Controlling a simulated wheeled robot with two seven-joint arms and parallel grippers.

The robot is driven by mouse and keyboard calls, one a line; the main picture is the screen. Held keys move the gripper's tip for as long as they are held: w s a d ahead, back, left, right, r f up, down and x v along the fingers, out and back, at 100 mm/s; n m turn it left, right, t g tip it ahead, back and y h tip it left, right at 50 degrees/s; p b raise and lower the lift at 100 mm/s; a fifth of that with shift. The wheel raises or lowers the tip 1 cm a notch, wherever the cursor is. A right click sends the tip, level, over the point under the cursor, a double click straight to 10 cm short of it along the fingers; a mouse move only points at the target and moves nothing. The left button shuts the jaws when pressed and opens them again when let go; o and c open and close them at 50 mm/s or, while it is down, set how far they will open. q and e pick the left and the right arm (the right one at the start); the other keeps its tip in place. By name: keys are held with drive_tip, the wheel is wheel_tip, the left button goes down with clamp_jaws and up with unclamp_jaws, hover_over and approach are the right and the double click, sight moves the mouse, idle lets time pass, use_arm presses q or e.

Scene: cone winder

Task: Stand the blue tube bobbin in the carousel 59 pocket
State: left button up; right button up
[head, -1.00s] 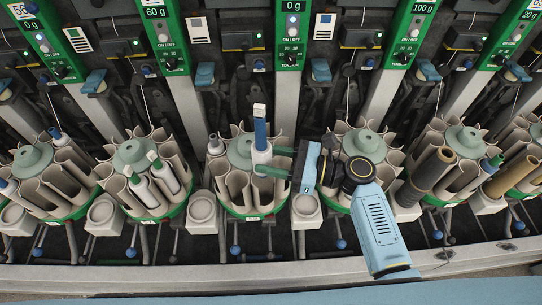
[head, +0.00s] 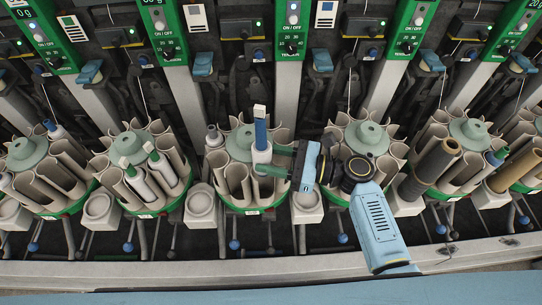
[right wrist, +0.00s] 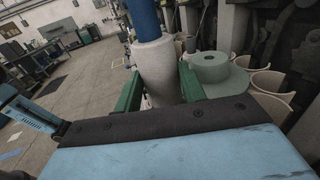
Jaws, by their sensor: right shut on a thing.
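My right gripper (head: 279,160) has green fingers, shut on the blue tube bobbin (head: 261,143), a blue tube with white yarn on its lower part. It holds the bobbin roughly upright over the front of the middle carousel (head: 240,145), close to its pale green hub. In the right wrist view the fingers (right wrist: 158,92) are on both sides of the white yarn (right wrist: 155,72), and the hub (right wrist: 208,67) is to the right. The bobbin's lower end is hidden, so I cannot tell whether it is inside a pocket. The carousel numbers are not readable. My left gripper is not in view.
Similar carousels stand on both sides; the left one (head: 127,150) holds white bobbins, and the right one holds a dark brown tube (head: 437,160). Another bobbin (head: 214,137) stands at the middle carousel's left. Empty round cups (head: 200,200) sit between carousels. A rail (head: 170,272) runs along the front.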

drive_tip(key=shift+f+b, duration=0.9)
drive_tip(key=shift+f, duration=0.6)
drive_tip(key=o, duration=1.1)
drive_tip(key=v, duration=0.7)
drive_tip(key=shift+d, duration=0.25)
drive_tip(key=shift+s, duration=0.1)
